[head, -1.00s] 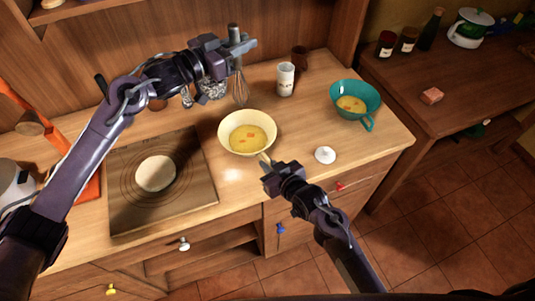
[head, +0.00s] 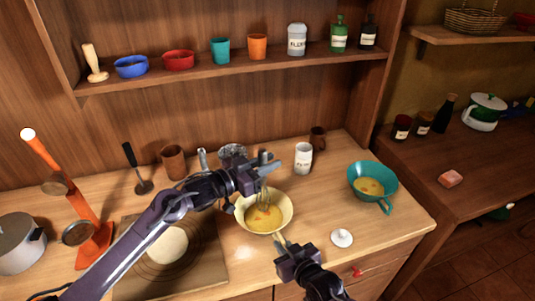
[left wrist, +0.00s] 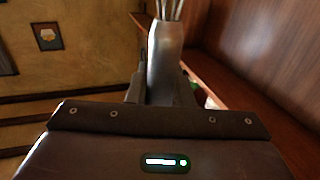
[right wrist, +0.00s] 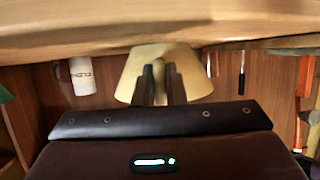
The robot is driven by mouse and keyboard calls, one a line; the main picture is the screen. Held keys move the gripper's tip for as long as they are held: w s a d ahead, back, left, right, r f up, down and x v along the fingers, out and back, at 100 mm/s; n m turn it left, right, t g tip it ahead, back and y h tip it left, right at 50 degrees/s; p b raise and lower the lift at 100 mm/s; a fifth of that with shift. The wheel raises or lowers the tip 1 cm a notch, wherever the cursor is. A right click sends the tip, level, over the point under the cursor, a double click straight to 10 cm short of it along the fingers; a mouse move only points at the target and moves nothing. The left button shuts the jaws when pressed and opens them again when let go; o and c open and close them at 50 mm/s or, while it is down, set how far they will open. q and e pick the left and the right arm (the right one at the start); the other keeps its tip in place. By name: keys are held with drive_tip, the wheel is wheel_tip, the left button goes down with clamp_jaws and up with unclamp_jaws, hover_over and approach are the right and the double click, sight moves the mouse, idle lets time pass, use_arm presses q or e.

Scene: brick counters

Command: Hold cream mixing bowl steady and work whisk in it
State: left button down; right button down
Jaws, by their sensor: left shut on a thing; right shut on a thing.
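The cream mixing bowl (head: 243,220) stands on the wooden counter with yellow mixture and orange bits inside. It shows upside down in the right wrist view (right wrist: 130,75). My right gripper (head: 283,246) is shut on its handle at the near side. My left gripper (head: 268,170) is above the bowl's far side, shut on the whisk (head: 265,197). The whisk is upright, its wires pointing down over the bowl's inside; I cannot tell whether they touch the mixture. The fingers partly hide its handle, which fills the middle of the left wrist view (left wrist: 165,55).
A teal bowl (head: 362,170) with mixture and a white lid-like disc (head: 342,238) are at right. A white canister (head: 303,159) stands behind. A board (head: 205,262) with dough (head: 167,246) lies left, under my left arm. A shelf (head: 200,75) spans the back.

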use_arm(q)
drive_tip(key=shift+f, duration=2.55)
